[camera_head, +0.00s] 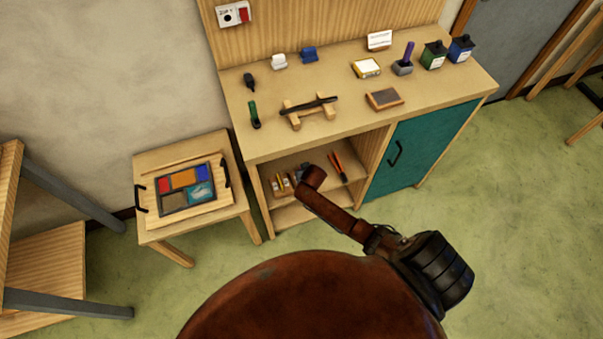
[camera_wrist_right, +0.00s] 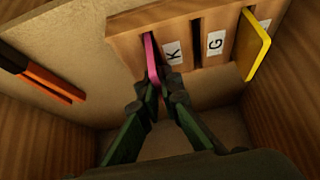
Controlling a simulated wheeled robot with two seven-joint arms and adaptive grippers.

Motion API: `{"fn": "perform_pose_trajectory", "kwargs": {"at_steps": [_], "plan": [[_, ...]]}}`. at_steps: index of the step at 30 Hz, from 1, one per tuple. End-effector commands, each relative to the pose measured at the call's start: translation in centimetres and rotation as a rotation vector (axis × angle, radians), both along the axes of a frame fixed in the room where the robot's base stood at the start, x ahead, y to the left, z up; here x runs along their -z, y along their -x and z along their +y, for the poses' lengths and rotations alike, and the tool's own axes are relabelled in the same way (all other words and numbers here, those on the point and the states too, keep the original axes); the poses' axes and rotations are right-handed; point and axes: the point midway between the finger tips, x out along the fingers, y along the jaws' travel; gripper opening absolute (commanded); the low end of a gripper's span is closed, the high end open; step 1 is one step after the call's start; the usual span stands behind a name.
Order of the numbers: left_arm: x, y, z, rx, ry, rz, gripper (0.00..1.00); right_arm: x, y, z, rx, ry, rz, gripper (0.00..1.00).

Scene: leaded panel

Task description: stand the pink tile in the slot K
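In the right wrist view the pink tile (camera_wrist_right: 151,58) stands edge-on in the slot just left of the label K (camera_wrist_right: 173,53) on the wooden rack (camera_wrist_right: 125,38). Its near end sticks out towards me. My right gripper (camera_wrist_right: 158,90) has its green fingers on either side of that near end, with a gap visible beside the tile, so it looks open. In the head view my right gripper (camera_head: 304,172) reaches into the open shelf, where the rack (camera_head: 279,186) is small and partly hidden. My left gripper is not in view.
A yellow tile (camera_wrist_right: 257,45) stands at the rack's right; the slot by label G (camera_wrist_right: 214,43) is empty. Orange-handled pliers (camera_head: 337,165) lie on the shelf. Wooden walls close in on both sides. A panel of coloured tiles (camera_head: 187,188) lies on the low table.

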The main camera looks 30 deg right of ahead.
Motion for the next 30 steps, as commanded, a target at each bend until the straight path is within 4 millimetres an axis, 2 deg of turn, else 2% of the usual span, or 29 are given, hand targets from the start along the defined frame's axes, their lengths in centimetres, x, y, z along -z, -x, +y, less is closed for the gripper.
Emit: {"fn": "perform_pose_trajectory", "kwargs": {"at_steps": [7, 8, 16, 25, 30], "plan": [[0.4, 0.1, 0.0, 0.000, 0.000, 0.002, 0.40, 0.6, 0.0, 0.0, 0.000, 0.000, 0.000, 0.00], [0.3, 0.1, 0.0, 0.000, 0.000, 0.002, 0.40, 0.6, 0.0, 0.0, 0.000, 0.000, -0.001, 0.07], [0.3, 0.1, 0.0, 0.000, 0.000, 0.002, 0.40, 0.5, 0.0, 0.0, 0.000, 0.000, 0.000, 0.25], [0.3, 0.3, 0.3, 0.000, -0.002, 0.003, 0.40, 0.5, 0.1, 0.0, 0.000, 0.000, 0.000, 0.25], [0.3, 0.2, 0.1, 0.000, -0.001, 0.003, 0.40, -0.6, 0.7, 0.2, -0.001, -0.001, -0.001, 0.25]]}}
